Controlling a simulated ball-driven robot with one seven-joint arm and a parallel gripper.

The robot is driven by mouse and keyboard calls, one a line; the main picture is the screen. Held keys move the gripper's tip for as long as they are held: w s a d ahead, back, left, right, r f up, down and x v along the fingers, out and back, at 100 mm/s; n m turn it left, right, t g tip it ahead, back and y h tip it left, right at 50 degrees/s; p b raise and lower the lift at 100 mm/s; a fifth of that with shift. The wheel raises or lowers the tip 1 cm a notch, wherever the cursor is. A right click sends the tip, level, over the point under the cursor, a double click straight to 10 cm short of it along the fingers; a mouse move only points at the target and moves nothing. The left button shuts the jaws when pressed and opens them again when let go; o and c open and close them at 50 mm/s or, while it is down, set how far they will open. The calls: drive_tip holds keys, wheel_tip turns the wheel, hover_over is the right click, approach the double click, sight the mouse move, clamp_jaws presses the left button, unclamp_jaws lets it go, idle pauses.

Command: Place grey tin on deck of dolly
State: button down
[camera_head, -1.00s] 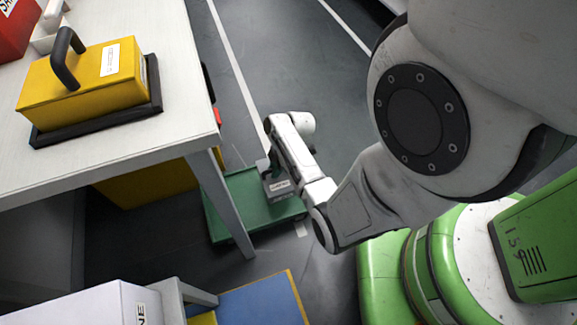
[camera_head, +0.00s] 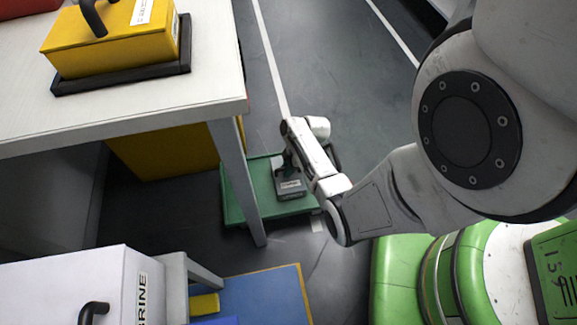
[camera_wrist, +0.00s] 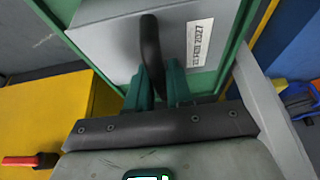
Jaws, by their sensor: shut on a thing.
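The grey tin (camera_head: 290,187) is at the green deck of the dolly (camera_head: 245,207) in the head view, within the deck's outline. In the wrist view the grey tin (camera_wrist: 112,40) shows a black handle and a white dated label. My gripper (camera_wrist: 160,85) has its green fingers shut on the tin's black handle. In the head view my gripper (camera_head: 287,165) is right above the tin, partly hidden by my arm. The green dolly rim (camera_wrist: 232,45) shows beside the tin in the wrist view. I cannot tell whether the tin's underside touches the deck.
A white table (camera_head: 160,105) bears a yellow tin (camera_head: 110,42) on a black mat; its leg (camera_head: 240,180) stands close to the dolly's left part. A yellow block (camera_head: 165,150) is under the table. A white box (camera_head: 75,285) is at the lower left. Open floor lies beyond the dolly.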

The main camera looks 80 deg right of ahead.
drive_tip(key=c, duration=1)
unclamp_jaws()
drive_tip(key=p+v, duration=0.5)
drive_tip(key=v, duration=0.7)
drive_tip(key=shift+s, duration=0.1)
